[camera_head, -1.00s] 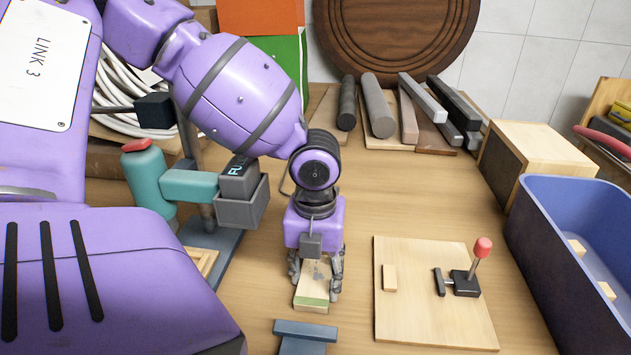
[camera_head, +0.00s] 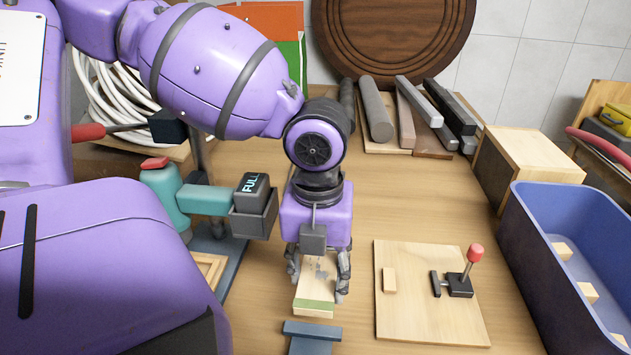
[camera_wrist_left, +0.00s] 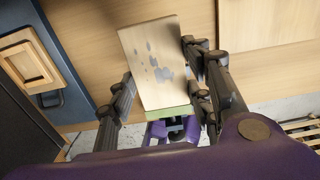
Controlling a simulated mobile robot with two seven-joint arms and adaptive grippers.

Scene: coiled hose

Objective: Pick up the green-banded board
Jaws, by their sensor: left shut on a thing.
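The green-banded board (camera_head: 316,290) is a pale wooden piece with grey smudges and a green band at its near end. It is in the middle of the head view, under my left wrist. My left gripper (camera_head: 319,282) points down and is shut on it, one finger on each long side. In the left wrist view the board (camera_wrist_left: 157,62) lies between the fingers, its green end towards the palm. It seems to be held a little above the table, but the gap is hard to judge. My right gripper is not in view.
A blue-grey block (camera_head: 311,331) lies just in front of the board. A wooden panel with a red-knobbed lever (camera_head: 460,283) is to the right, then a blue bin (camera_head: 540,262). A teal stand with a grey cup (camera_head: 254,219) is close on the left. Bars lie at the back.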

